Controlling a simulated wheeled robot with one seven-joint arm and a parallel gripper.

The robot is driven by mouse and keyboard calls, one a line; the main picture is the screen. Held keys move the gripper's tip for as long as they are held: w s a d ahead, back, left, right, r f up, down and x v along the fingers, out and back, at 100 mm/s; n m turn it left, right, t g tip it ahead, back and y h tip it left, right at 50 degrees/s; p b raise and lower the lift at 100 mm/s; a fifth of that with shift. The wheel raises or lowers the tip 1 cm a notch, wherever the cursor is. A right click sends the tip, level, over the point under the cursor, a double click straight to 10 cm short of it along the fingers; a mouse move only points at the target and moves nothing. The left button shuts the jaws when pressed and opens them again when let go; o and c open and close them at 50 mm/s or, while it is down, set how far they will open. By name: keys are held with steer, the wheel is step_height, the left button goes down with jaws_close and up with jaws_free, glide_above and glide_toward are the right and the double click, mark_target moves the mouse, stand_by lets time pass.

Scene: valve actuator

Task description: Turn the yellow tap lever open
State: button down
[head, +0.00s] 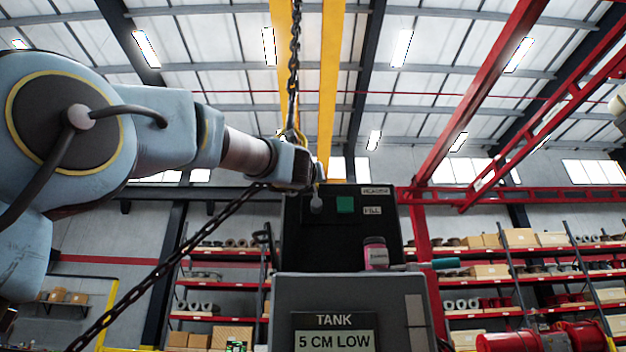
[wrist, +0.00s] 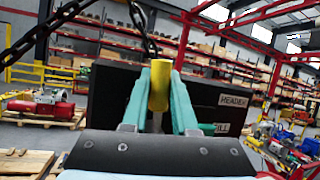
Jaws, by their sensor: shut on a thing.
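The yellow tap lever (wrist: 159,86) stands between the two teal fingers of my gripper (wrist: 160,95) in the wrist view, and the fingers are shut on it. In the head view my gripper (head: 318,175) reaches in from the left to the upper part of the dark panel; the lever is mostly hidden by it there. A grey round knob-like part (head: 316,204) hangs just below the gripper. The dark panel (head: 293,240) carries small "HEADER" and "FILL" labels at its upper right. The tap's body is hidden in the wrist view.
A grey tank box (head: 285,300) labelled "TANK 5 CM LOW" stands below the panel, with a pink jar (head: 376,254) on top. A green square (head: 345,205) is on the panel. A dark chain (head: 165,265) hangs diagonally near my arm. Shelves stand behind.

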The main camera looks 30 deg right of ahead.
steer(key=c, duration=1)
jaws_free()
steer(key=shift+d, duration=0.1)
steer(key=b+v, duration=0.5)
steer(key=v, duration=0.6)
steer(key=shift+w, duration=0.1)
